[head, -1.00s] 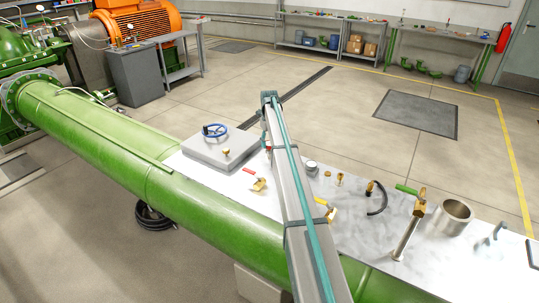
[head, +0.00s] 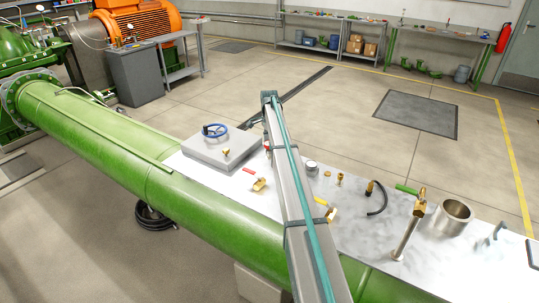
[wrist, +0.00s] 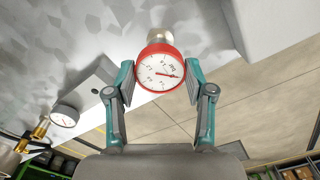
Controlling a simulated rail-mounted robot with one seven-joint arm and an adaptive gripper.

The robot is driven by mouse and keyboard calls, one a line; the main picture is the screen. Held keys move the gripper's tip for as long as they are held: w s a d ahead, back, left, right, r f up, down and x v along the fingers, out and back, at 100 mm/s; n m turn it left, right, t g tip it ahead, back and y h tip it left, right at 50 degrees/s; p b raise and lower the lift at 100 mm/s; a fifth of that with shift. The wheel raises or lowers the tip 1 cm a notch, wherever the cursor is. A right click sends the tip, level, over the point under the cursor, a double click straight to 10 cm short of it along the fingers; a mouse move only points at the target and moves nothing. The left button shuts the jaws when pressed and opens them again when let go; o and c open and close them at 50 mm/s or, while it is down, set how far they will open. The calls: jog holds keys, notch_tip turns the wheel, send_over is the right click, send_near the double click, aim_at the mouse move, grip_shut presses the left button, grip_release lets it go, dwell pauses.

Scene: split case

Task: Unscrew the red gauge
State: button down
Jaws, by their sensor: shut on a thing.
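The red gauge (wrist: 159,68) has a red rim, a white dial and a pale fitting behind it. My gripper (wrist: 158,84) has one finger on each side of the rim and is shut on the gauge. The dial faces the wrist camera, with its needle pointing right and slightly down. In the head view my arm covers the gripper and most or all of the gauge, so the contact does not show there.
The grey box with a blue handwheel (head: 215,130) stands left of my arm.

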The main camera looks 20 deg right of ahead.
jog(key=shift+r, duration=0.1)
dwell(0.3)
jog(key=shift+r+p, duration=0.7)
jog(key=shift+r, duration=1.25)
